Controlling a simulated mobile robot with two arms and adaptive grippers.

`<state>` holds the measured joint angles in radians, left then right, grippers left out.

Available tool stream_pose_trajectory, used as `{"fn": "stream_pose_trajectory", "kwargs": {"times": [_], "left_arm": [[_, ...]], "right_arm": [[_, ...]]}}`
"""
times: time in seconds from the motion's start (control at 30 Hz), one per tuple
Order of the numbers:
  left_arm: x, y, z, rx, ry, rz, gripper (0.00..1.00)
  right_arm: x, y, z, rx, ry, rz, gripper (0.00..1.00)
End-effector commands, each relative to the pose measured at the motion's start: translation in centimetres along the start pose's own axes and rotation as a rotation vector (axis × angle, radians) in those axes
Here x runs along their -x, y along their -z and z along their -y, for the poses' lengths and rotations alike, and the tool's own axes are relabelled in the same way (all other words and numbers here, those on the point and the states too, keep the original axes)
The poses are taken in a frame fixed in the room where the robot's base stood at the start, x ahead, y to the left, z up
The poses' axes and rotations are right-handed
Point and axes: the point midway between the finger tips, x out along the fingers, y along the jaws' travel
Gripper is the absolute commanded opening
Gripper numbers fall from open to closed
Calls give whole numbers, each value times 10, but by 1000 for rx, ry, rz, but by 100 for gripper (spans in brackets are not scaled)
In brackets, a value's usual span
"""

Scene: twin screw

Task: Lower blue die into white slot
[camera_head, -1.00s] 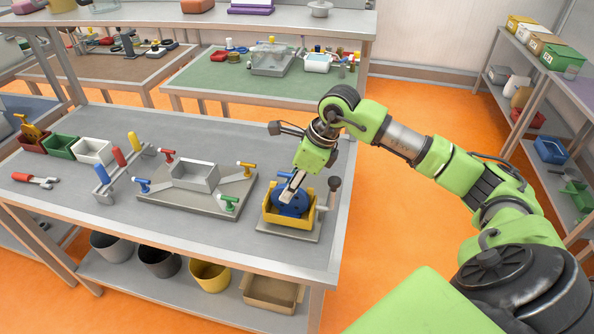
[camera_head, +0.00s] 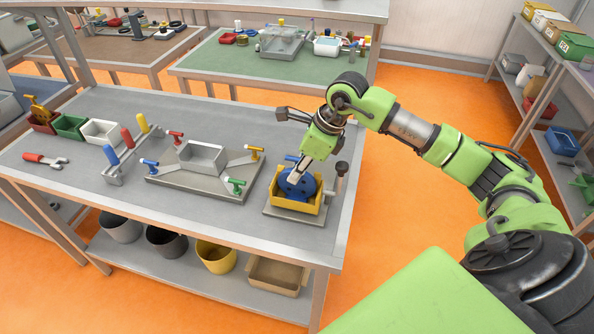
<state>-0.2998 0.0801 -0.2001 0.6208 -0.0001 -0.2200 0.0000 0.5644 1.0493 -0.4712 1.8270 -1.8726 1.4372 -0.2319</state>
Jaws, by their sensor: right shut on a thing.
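The blue die (camera_head: 303,187) is a round blue piece standing in the yellow holder (camera_head: 295,206) near the bench's right end. Its lower part is hidden by the holder's front wall. My right gripper (camera_head: 294,179) reaches down over the holder and is shut on the die. A white open bin (camera_head: 101,132) stands at the left of the bench, beside a green bin and a red bin, far from the gripper. I cannot tell for certain that this bin is the white slot. My left gripper is not in view.
A grey plate (camera_head: 175,183) with a pale open box (camera_head: 202,158) and coloured clamps lies left of the holder. A rack with red, blue and yellow handles (camera_head: 124,151) stands further left. A black-knobbed lever (camera_head: 341,172) rises at the holder's right.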

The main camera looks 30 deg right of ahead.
Motion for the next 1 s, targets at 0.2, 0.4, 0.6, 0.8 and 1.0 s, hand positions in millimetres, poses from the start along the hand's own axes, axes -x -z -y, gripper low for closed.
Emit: {"fn": "stream_pose_trajectory", "kwargs": {"times": [0.2, 0.4, 0.6, 0.8, 1.0], "left_arm": [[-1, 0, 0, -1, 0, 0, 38], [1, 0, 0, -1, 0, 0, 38], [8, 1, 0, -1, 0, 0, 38], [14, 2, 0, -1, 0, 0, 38], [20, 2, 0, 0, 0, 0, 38]], "right_arm": [[4, -2, -1, 1, 4, 4, 0], [8, -3, -2, 0, 3, 4, 0], [19, -8, -2, 0, 4, 3, 0], [30, -12, -2, 1, 3, 4, 0], [40, -17, -2, 1, 2, 4, 0]]}}
